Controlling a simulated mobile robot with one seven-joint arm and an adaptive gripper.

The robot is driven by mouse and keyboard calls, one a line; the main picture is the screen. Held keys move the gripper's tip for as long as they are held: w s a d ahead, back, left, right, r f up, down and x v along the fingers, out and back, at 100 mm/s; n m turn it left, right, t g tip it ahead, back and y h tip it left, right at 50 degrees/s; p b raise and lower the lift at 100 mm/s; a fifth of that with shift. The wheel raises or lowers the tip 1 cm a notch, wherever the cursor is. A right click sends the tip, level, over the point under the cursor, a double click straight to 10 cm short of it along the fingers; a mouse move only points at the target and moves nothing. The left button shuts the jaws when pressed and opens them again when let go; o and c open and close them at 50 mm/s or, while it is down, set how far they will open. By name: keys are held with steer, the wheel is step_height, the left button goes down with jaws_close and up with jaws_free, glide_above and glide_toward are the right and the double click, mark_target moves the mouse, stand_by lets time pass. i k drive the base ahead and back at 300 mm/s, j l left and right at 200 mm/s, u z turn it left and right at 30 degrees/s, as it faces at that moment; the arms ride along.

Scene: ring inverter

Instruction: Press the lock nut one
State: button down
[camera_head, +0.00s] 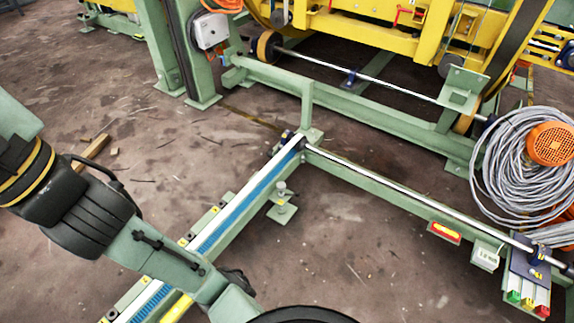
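I cannot tell for sure which part is lock nut one. A small post with a pale round top (282,188) stands on a green foot beside the long rail with a blue toothed strip (232,213). Dark fittings (303,142) sit where that rail meets a silver shaft (400,191). Small bolt-like parts line the rail's left side. My arm (165,252) reaches in from the left and crosses over the near part of the rail, hiding some of it. My gripper's fingers do not show.
A control box with green, red and yellow parts (527,300) stands at the lower right, near a red and yellow switch (445,232). Coiled grey cable (500,180) and an orange motor cover (550,143) lie at right. A yellow machine (360,27) fills the back. Floor left of the rail is mostly clear.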

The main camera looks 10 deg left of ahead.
mark_target(297, 194)
steer(key=i+l+u, duration=0.2)
steer(key=i+u, duration=0.25)
steer(key=i+l+u, duration=0.45)
steer(key=i, duration=0.2)
